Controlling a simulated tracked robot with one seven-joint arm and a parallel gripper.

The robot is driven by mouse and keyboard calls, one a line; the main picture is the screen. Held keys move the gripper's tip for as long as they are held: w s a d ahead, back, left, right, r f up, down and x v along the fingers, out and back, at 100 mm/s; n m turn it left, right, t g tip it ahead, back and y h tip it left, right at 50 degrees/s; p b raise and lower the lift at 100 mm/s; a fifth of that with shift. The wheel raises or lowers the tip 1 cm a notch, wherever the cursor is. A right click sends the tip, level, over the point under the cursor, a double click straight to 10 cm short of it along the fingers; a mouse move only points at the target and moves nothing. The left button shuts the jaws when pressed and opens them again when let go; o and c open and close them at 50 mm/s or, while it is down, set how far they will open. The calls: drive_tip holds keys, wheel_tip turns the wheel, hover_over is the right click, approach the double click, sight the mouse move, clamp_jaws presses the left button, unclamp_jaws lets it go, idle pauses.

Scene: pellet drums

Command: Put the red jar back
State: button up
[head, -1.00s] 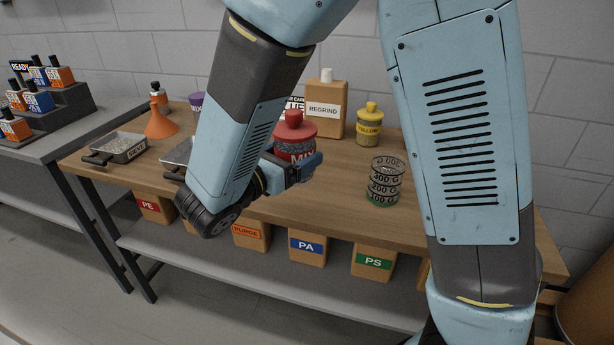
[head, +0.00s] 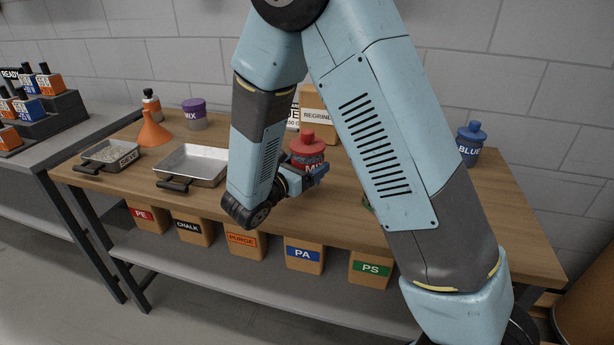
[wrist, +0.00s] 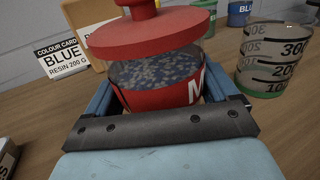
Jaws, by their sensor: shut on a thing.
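The red jar (head: 307,148) has a red knobbed lid, a red label and speckled blue-grey pellets inside. My gripper (head: 312,175) is shut around its body, over the right-middle of the wooden bench. In the wrist view the jar (wrist: 158,72) stands upright between the blue fingers (wrist: 160,105), with the lid above them. Its base is hidden, so I cannot tell whether it touches the bench top.
The bench (head: 490,215) also holds a regrind box (head: 320,110), blue jar (head: 470,145), purple-lidded jar (head: 194,115), metal tray (head: 195,163), sieve (head: 112,155) and orange funnel (head: 153,130). A measuring cup (wrist: 272,60) and colour card (wrist: 62,60) stand near the jar.

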drive_tip(key=shift+w+d+f, duration=0.15)
drive_tip(key=shift+w+f, duration=0.3)
drive_tip(key=shift+f, duration=1.6)
drive_tip(key=shift+f, duration=0.15)
drive_tip(key=o, duration=1.1)
drive_tip(key=shift+o, duration=0.2)
drive_tip(key=v, duration=1.2)
